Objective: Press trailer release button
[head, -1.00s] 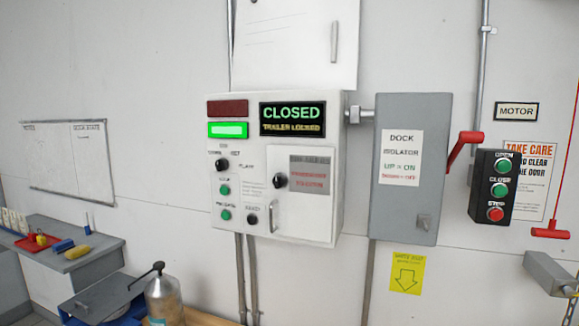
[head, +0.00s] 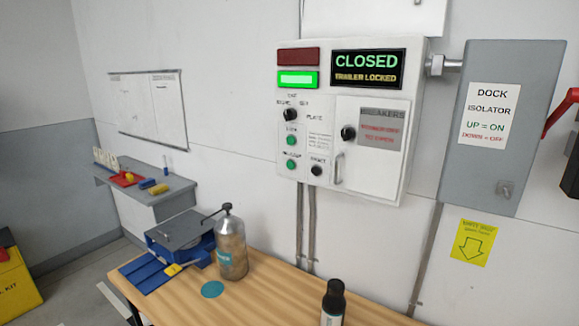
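The white control panel (head: 350,125) is on the wall right of the middle in the head view. Its display (head: 367,69) reads CLOSED and TRAILER LOCKED. A green lamp (head: 298,79) is lit below a dark red lamp (head: 298,57). On its left part are a black selector knob (head: 291,114), an upper green button (head: 291,141), a lower green button (head: 291,164) and a black button (head: 316,171). The small label by the lower green button is too blurred to read surely, but may say release. Neither gripper shows in the view.
A wooden table (head: 275,296) below the panel holds a metal bottle (head: 231,246), a dark bottle (head: 333,303) and a blue-grey device (head: 182,235). A grey isolator box (head: 492,185) is right of the panel. A side bench (head: 170,196) stands at left.

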